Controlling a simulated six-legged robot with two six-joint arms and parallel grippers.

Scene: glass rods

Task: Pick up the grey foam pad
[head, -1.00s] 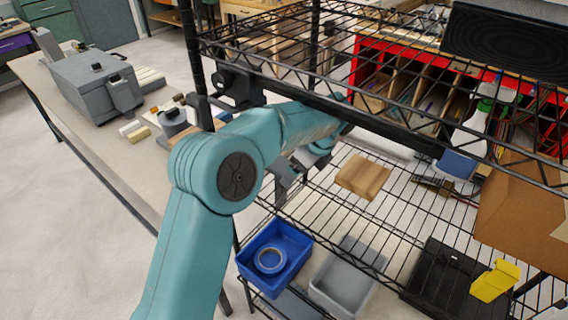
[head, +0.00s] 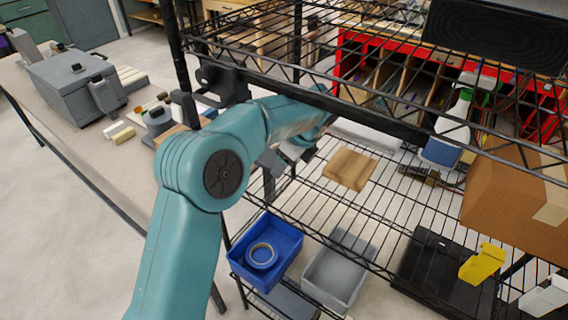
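My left arm reaches in from the lower left under the upper shelf. Its gripper (head: 284,160) is left of the wooden block and the slab, apart from the block. The fingers are small and partly hidden by the arm, so their opening is unclear. My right gripper is not in view.
The upper wire shelf (head: 262,75) sits close above my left arm. A spray bottle (head: 448,135) and a cardboard box (head: 512,200) stand to the right. A blue bin (head: 238,262) and a grey bin (head: 335,270) are below. The middle shelf is bare in front of the wooden block.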

